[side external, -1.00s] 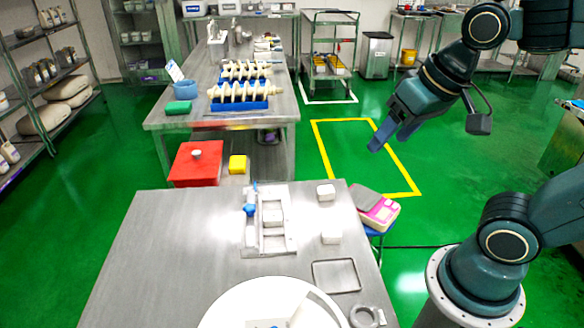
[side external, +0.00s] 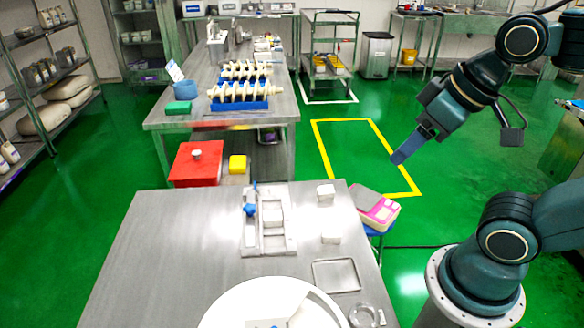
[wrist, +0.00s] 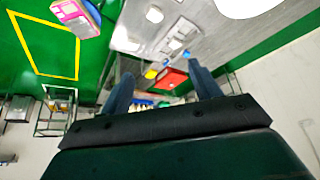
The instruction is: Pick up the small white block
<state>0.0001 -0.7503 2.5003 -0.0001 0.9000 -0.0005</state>
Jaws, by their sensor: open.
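Two small white blocks lie on the steel table (side external: 180,250): one at the far right edge (side external: 326,190), one nearer (side external: 331,238). Which one the task means I cannot tell. A pale fixture (side external: 282,245) with a blue knob (side external: 250,210) stands left of them. My gripper (side external: 398,158) is in the air to the right of and above the table, apart from both blocks. In the side view its fingers overlap; in the wrist view the fingers (wrist: 160,69) are spread with nothing held between them. A white block (wrist: 154,14) shows at the top there.
A pink and grey scale (side external: 378,208) on a blue stool is beside the table's right edge. A shallow metal tray (side external: 337,288), a metal ring (side external: 367,317) and a large white bowl (side external: 240,302) are at the near end. The table's left part is clear.

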